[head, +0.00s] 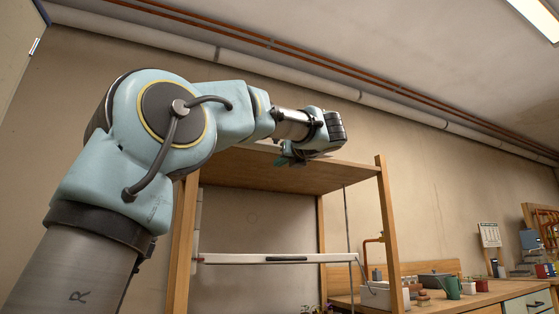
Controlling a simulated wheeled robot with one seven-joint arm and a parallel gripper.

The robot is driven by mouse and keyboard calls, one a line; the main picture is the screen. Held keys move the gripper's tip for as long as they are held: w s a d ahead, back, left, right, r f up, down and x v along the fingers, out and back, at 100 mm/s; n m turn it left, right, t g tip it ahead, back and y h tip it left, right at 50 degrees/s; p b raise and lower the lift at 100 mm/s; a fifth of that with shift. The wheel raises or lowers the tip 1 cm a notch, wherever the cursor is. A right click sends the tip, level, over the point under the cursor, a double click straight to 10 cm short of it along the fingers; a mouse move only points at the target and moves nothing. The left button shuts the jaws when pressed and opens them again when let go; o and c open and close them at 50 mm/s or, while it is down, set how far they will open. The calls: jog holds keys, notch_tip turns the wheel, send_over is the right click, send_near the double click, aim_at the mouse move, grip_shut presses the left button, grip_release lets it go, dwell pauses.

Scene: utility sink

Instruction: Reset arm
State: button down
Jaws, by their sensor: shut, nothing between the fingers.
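My arm reaches up from the lower left and across the middle of the head view. My gripper (291,159) is at the far end of the arm, close to the top board (262,171) of a wooden rack. It is small in the picture and partly covered by the wrist. It looks shut, and I see nothing held in it. I cannot tell whether it touches the board or is apart from it.
Wooden posts (388,240) carry the board, with a white light bar (285,259) below. A wooden counter (470,299) at the lower right holds a green watering can (452,288) and small pots. Pipes (330,84) run along the upper wall. Open space lies right of the wrist.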

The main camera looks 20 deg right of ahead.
jog(key=s+r, duration=0.1)
jog(key=s, duration=0.7)
jog(key=shift+s+d, duration=0.15)
jog(key=shift+d, duration=0.3)
